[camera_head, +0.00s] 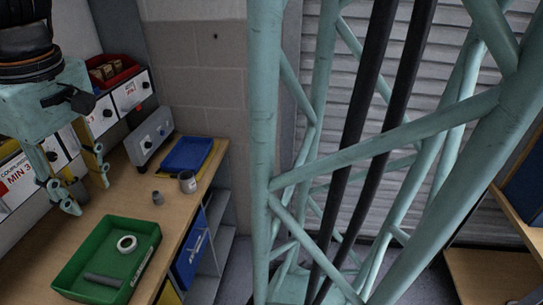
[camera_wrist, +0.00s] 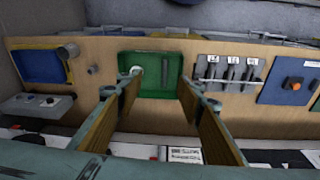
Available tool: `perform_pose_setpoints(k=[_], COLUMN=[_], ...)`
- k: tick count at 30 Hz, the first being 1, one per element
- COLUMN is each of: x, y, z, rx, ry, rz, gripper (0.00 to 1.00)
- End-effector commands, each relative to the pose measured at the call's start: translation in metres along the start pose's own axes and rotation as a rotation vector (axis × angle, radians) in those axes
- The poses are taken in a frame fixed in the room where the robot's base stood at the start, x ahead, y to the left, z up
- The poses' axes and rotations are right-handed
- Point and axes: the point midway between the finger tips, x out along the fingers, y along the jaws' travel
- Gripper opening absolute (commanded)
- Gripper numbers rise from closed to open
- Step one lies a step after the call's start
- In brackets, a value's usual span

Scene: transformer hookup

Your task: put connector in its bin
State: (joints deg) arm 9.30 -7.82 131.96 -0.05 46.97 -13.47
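A green bin (camera_head: 120,254) stands on the wooden bench at the lower left. It holds a white ring (camera_head: 126,243) and a dark grey cylinder (camera_head: 103,280). A small grey fitting (camera_head: 158,198) stands on the bench beside a larger grey cup-shaped part (camera_head: 187,181); I cannot tell which of these parts is the connector. A blue tray (camera_head: 187,154) lies behind them. My gripper (camera_head: 87,193) is open above the bench, left of the fitting. In the wrist view, the fingers (camera_wrist: 160,82) are wide apart and nothing shows held. The green bin (camera_wrist: 150,92) shows beyond them, partly covered by the left finger.
A red bin (camera_head: 112,72) sits on grey control boxes at the back. Teal lattice posts (camera_head: 264,120) with black cables stand right of the bench. In the wrist view, several tools (camera_wrist: 232,70) and a blue panel with an orange knob (camera_wrist: 290,84) are at the right.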

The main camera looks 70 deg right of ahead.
Motion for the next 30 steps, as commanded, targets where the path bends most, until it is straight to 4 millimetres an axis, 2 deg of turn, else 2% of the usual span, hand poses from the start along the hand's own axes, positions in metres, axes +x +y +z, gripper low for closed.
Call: perform_pose_setpoints(k=[1, 3, 18, 30], x=[-0.039, -0.044, -0.067, -0.071], y=[0.002, -0.005, -0.050, -0.075], z=[0.013, 0.023, 0.094, 0.151], rx=[0.022, 0.027, 0.051, 0.075], ry=[0.084, 0.092, 0.144, 0.180], rz=[0.022, 0.021, 0.005, -0.015], gripper=[0.34, 0.34, 0.34, 0.34])
